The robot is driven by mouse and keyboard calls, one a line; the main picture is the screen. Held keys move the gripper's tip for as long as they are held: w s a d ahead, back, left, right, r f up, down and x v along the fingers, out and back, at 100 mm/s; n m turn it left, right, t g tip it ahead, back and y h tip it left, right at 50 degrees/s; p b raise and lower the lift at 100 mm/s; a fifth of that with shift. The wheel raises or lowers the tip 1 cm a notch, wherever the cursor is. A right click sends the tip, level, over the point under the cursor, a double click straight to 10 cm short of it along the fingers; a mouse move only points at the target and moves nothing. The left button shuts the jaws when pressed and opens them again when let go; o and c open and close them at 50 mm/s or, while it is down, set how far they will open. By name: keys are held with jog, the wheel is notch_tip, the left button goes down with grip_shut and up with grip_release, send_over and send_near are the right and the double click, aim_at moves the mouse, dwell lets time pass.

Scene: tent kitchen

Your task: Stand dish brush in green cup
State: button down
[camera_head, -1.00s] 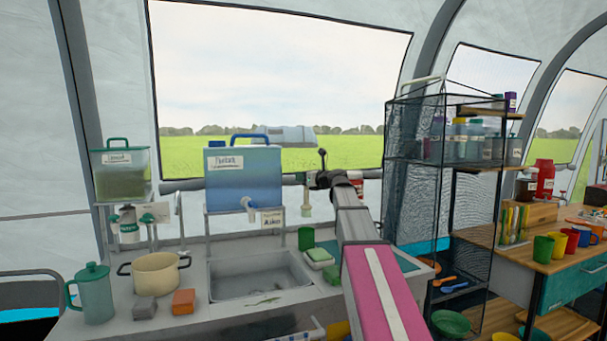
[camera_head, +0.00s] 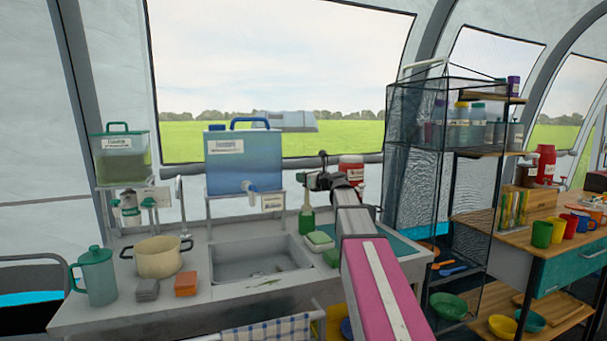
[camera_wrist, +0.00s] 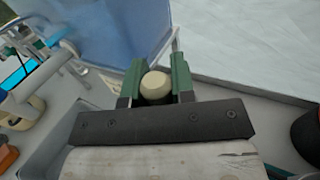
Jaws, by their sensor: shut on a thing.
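My gripper (camera_head: 308,182) is above the counter just right of the sink. In the wrist view its two green-padded fingers (camera_wrist: 155,82) are shut on the dish brush, whose round cream end (camera_wrist: 155,84) shows between them. In the head view the pale brush (camera_head: 307,199) hangs upright below the fingers. The green cup (camera_head: 306,222) stands on the counter directly under it. The brush's lower end meets the cup's top and is hidden there, so it appears inside, but I cannot be sure. The cup is not visible in the wrist view.
A green-and-white sponge (camera_head: 320,239) lies close in front of the cup. The sink (camera_head: 258,262) is to the left. The blue water tank (camera_head: 243,165) with its tap stands behind left.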

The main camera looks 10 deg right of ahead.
jog(key=shift+f, duration=1.6)
jog(key=c, duration=0.9)
grip_release()
jog(key=v, duration=1)
jog(key=shift+s+d, duration=0.3)
